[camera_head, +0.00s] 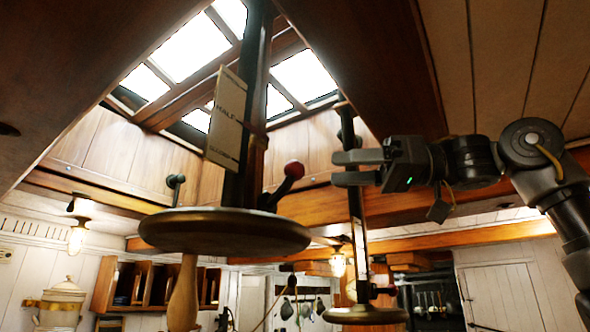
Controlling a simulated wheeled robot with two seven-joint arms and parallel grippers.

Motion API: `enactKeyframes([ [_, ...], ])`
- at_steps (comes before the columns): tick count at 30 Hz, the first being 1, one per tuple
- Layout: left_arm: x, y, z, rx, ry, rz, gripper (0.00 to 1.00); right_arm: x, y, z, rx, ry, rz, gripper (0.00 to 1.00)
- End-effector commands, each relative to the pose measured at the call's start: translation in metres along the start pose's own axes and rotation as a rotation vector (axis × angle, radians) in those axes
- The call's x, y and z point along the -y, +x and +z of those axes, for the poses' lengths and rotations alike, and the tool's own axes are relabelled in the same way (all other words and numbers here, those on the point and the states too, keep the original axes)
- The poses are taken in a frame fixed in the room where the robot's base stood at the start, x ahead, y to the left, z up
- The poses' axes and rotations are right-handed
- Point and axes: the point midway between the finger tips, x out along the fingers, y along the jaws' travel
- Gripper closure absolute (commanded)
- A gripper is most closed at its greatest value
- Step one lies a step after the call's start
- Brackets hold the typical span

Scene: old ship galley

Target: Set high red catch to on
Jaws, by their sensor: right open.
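The high red catch (294,170) is a red knob on a short dark lever, tilted up to the right. It stands above a round brass-rimmed plate (225,232) fixed on a dark vertical post (246,110). My right gripper (338,168) comes in from the right with its fingers pointing left. It is open and empty, with its fingertips right of the red knob at about the same height in the picture. A gap shows between them; the depth is hard to tell. My left gripper is not in view.
A label plate (226,118) reading "HALF" and "CLOSED" hangs on the post. A dark-knobbed lever (175,187) and a wooden handle (184,295) are by the round plate. A second post (357,225) with a lower disc (366,315) stands behind. Wooden beams (395,75) frame the skylight.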

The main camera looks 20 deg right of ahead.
Motion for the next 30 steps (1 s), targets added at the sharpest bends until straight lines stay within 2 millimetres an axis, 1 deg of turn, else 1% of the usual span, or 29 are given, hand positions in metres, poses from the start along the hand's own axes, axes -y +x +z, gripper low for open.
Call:
enactKeyframes([
  [1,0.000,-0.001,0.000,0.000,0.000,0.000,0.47,0.000,0.010,0.001,0.003,-0.001,-0.001,0.47],
  [6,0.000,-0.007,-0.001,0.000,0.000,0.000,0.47,0.000,0.043,-0.001,0.003,-0.001,-0.002,0.47],
  [9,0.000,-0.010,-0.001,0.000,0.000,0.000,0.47,0.000,0.060,-0.001,0.002,-0.001,-0.002,0.47],
  [13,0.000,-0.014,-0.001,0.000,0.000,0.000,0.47,-0.001,0.076,-0.001,0.001,-0.001,0.000,0.47],
  [18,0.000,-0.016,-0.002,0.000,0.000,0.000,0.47,0.000,0.086,-0.001,-0.001,-0.001,0.000,0.47],
  [26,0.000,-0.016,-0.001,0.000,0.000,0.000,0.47,0.000,0.087,0.000,-0.001,-0.001,0.000,0.47],
  [27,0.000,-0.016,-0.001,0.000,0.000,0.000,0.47,0.000,0.087,0.000,-0.001,-0.001,0.000,0.50],
  [30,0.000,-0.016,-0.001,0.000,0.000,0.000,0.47,0.000,0.087,0.000,-0.001,-0.001,0.000,0.63],
])
